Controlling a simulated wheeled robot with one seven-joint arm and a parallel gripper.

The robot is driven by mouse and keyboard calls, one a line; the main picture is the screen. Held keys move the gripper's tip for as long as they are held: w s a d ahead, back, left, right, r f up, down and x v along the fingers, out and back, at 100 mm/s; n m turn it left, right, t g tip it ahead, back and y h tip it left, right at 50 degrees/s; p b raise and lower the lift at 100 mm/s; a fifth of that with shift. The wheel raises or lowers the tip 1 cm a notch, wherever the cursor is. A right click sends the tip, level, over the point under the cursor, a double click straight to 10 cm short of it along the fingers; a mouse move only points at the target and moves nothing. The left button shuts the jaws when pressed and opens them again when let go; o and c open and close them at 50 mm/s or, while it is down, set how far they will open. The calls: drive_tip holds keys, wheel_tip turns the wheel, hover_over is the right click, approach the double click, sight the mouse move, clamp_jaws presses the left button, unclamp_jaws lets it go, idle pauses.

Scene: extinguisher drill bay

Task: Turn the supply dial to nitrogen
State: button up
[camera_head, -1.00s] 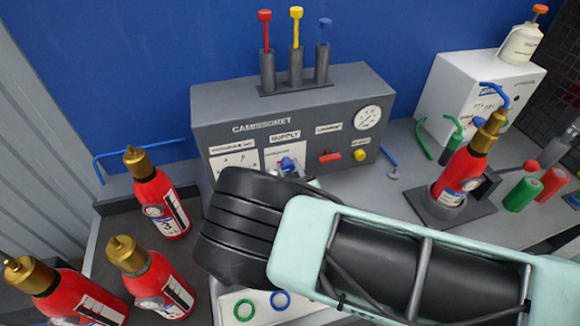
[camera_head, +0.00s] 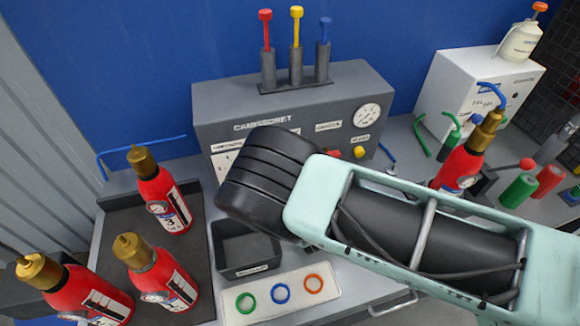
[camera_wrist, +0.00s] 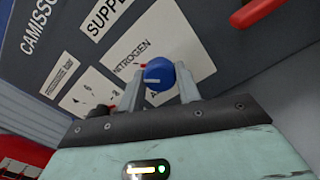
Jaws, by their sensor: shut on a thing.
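The blue supply dial (camera_wrist: 158,72) shows in the wrist view on the grey panel (camera_wrist: 215,30), beneath the partly visible supply label. My gripper (camera_wrist: 161,84) is shut on the dial, with one finger on each side. A white plate beside the dial carries the word nitrogen (camera_wrist: 130,58) and a second word mostly hidden by the gripper. A small red mark lies by the dial's edge, near the nitrogen word. In the head view my arm hides the dial and the gripper's fingers; the console (camera_head: 220,105) stands behind my arm.
Red extinguishers stand at left (camera_head: 165,190) and right (camera_head: 462,165). A dark open bin (camera_head: 245,262) and a white mat (camera_head: 240,318) with coloured rings lie in front. A yellow knob (camera_head: 359,152) and gauge (camera_head: 366,115) are right on the console.

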drive_tip(key=shift+m, duration=0.4)
drive_tip(key=o, duration=1)
drive_tip(key=shift+c, duration=0.2)
drive_tip(key=b+v, duration=0.5)
drive_tip(key=v, duration=1.2)
drive_tip(key=shift+s+b, duration=0.25)
drive_tip(key=shift+b, duration=0.05)
drive_tip(key=shift+d, duration=0.1)
